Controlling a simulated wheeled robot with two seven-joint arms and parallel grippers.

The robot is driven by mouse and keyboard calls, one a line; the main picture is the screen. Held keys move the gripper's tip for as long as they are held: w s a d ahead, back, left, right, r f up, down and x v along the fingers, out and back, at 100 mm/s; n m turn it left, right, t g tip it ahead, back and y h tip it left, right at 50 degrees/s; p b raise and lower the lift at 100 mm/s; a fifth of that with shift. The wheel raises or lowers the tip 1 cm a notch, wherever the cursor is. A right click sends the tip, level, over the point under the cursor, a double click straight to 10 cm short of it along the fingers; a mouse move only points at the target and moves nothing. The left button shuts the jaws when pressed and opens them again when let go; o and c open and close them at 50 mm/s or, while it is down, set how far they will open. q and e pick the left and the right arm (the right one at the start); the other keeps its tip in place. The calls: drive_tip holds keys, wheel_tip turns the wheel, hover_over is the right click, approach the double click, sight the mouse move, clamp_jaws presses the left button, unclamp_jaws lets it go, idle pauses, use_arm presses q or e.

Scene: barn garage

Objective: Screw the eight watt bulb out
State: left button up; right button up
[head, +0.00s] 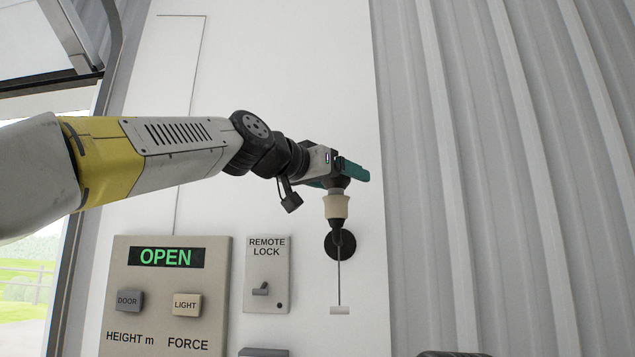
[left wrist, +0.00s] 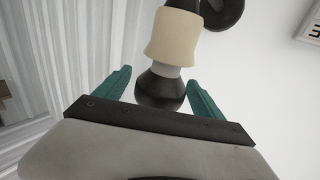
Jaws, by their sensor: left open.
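A dark, rounded bulb (left wrist: 160,90) sits at the end of a cream lamp socket (left wrist: 174,38), with a pale collar between them, in the left wrist view. In the head view the cream socket (head: 337,206) stands upright on a black round wall mount (head: 340,244). My left gripper (head: 347,170) is above the socket at the bulb end, and mostly hides the bulb there. In the left wrist view its teal fingers (left wrist: 158,88) are open, one on each side of the bulb. I cannot tell whether either touches it. My right gripper is not in view.
A pull cord with a white handle (head: 340,310) hangs below the mount. A remote lock switch plate (head: 281,295) and a control panel (head: 122,270) reading OPEN are on the white wall at lower left. Corrugated wall (head: 520,180) fills the right side.

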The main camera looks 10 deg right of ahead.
use_arm(q)
drive_tip(key=shift+w+d, duration=0.35)
drive_tip(key=shift+d, duration=0.1)
drive_tip(key=c, duration=1.1)
